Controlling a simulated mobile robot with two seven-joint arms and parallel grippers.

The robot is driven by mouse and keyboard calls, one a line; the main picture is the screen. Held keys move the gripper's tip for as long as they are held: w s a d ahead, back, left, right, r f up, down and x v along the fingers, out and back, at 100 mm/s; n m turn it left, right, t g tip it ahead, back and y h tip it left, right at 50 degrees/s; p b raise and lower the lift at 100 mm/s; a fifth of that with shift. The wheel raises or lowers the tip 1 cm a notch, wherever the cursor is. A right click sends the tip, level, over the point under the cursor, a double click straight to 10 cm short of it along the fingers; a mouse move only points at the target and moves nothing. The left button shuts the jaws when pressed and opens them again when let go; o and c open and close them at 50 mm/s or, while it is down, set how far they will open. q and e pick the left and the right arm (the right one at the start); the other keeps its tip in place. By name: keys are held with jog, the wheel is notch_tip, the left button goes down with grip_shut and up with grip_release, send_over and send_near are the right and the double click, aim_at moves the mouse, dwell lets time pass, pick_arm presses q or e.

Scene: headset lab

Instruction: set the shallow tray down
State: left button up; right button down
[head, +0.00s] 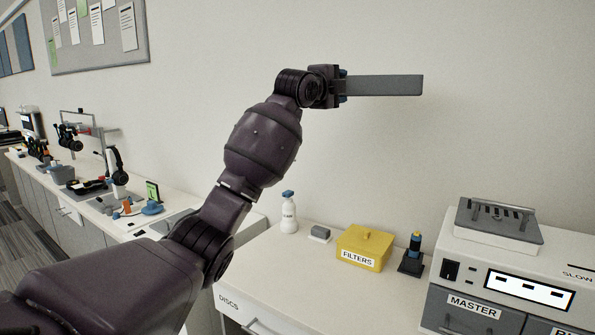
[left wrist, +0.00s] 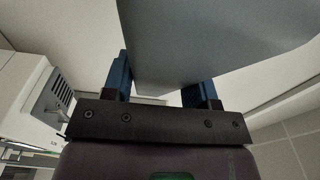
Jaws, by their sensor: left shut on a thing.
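The shallow tray (head: 385,85) is a flat grey piece, seen edge-on and roughly level in the head view. My left gripper (head: 344,86) is shut on its left end and holds it high in the air, well above the counter, in front of the wall. In the left wrist view the tray (left wrist: 215,40) fills the upper middle as a grey surface, between the blue fingers of my left gripper (left wrist: 162,88). The tray's far side is hidden. My right gripper is not in view.
Below, the white counter (head: 300,270) holds a white bottle (head: 289,215), a small grey block (head: 319,233), a yellow FILTERS box (head: 364,247) and a dark blue-topped tool (head: 412,255). The MASTER machine (head: 500,290) stands right. The counter's front strip is clear.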

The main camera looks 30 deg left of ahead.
pick_arm(q)
jog(key=s+a+f+y+b, duration=0.1)
jog(key=s+a+f, duration=0.2)
jog(key=f, duration=0.8)
jog(key=s+a+f+b, duration=0.1)
jog(key=s+a+f, duration=0.15)
jog(key=f, duration=0.95)
jog(key=s+a+f+b, duration=0.2)
jog(key=s+f, duration=1)
jog(key=f, duration=0.3)
notch_tip(320, 180, down, 20)
jog(key=b, duration=0.3)
jog(key=shift+s+a+f+n+y, duration=0.2)
jog(key=shift+s+n+y, duration=0.1)
jog(key=o, duration=1.1)
